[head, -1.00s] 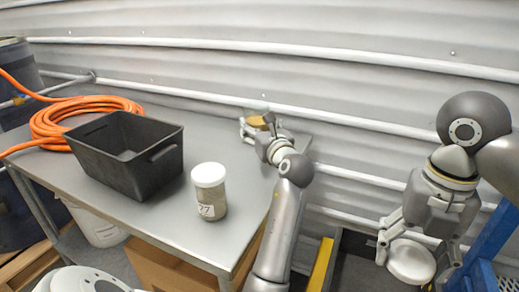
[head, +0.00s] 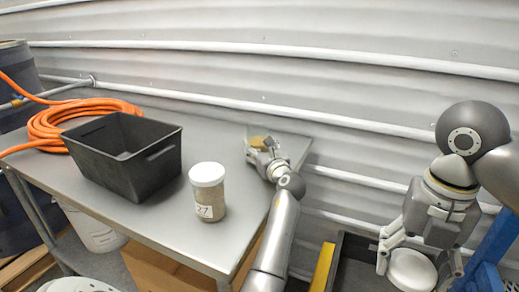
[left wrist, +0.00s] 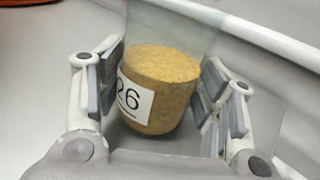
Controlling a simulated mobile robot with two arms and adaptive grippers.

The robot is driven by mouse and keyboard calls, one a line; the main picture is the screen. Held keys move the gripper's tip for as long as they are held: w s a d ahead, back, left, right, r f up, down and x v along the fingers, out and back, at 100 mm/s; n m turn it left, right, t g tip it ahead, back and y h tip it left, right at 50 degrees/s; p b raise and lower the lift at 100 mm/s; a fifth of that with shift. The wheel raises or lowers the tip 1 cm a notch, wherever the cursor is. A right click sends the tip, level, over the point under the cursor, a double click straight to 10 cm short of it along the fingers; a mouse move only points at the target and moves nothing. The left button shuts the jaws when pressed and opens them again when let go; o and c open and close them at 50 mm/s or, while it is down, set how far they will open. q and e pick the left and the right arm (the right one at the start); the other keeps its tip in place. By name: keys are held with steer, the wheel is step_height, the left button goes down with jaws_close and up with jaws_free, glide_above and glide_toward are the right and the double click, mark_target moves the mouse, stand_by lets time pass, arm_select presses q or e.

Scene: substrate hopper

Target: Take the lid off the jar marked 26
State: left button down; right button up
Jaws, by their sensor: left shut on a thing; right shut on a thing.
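The jar marked 26 (left wrist: 160,90) is clear, with tan substrate and a white label. In the left wrist view it stands between the pads of my left gripper (left wrist: 168,105), which is shut on it. In the head view my left gripper (head: 262,148) is at the table's far right corner, and the jar (head: 258,142) is mostly hidden by it. No white lid shows on this jar, though its rim is out of the left wrist view. My right gripper (head: 418,262) is shut on a round white lid (head: 411,272), right of the table and away from the jar.
A second jar, marked 27 (head: 208,198), stands with its white lid on near the table's front edge. A black bin (head: 160,172) and an orange hose (head: 45,125) are on the left of the metal table (head: 190,250). A blue frame (head: 490,255) stands at far right.

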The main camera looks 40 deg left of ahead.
arm_select(q)
steer(key=shift+r, duration=0.15)
steer(key=shift+c, duration=1.9)
jaws_free()
steer(key=shift+f, duration=0.2)
